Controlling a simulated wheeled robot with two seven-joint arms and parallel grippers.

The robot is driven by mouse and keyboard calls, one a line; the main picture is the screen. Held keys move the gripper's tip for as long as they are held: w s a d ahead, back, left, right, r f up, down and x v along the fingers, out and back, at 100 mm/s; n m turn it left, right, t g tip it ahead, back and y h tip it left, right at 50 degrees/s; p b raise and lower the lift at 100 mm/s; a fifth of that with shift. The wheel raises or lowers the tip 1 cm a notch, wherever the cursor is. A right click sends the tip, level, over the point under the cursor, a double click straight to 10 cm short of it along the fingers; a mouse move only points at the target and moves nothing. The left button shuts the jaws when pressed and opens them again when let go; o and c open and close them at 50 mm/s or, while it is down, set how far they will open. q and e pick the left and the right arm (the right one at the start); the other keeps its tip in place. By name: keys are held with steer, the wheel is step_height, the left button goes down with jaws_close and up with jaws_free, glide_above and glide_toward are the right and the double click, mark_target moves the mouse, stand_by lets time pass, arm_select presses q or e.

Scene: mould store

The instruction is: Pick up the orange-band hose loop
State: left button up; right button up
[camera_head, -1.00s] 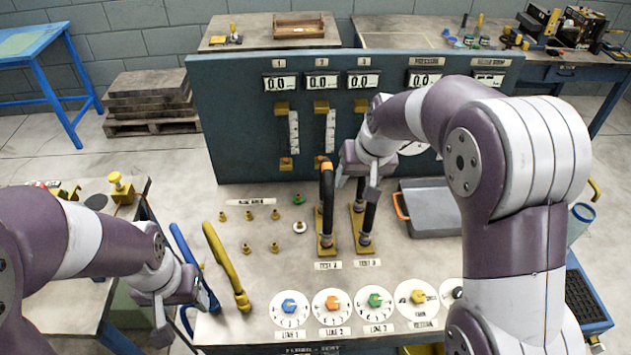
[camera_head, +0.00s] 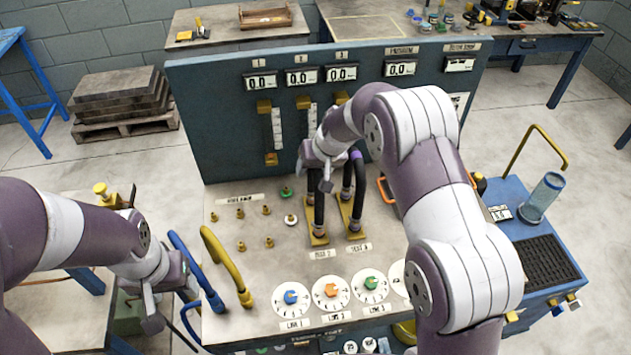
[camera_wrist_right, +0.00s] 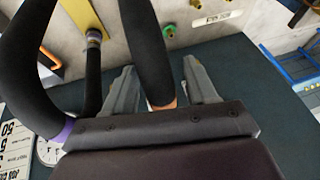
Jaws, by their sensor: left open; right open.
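The orange-band hose loop (camera_head: 319,215) is a black hose standing on a yellow plate at the left test station. In the head view my right gripper covers its top. In the right wrist view the black hose (camera_wrist_right: 147,45) passes between the two open fingers of my right gripper (camera_wrist_right: 157,72), with a bit of orange band showing near the palm. The fingers stand apart from it on both sides. My right gripper (camera_head: 316,178) also shows in the head view. My left gripper (camera_head: 170,308) is open and empty at the bench's left edge.
The purple-band hose loop (camera_head: 353,190) stands close on the right; it also shows in the right wrist view (camera_wrist_right: 35,70). Blue (camera_head: 196,270) and yellow (camera_head: 226,262) hoses are at the bench's left. The gauge panel (camera_head: 225,130) rises behind. Several dials line the front.

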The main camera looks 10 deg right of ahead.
steer(key=shift+f, duration=0.1)
steer(key=c, duration=0.4)
steer(key=shift+a, duration=0.1)
jaws_close()
step_height(320, 180, up, 9)
steer(key=shift+r+b, duration=0.2)
steer(key=shift+b, duration=0.85)
steer(key=shift+w+r, duration=0.1)
steer(key=shift+r, duration=0.3)
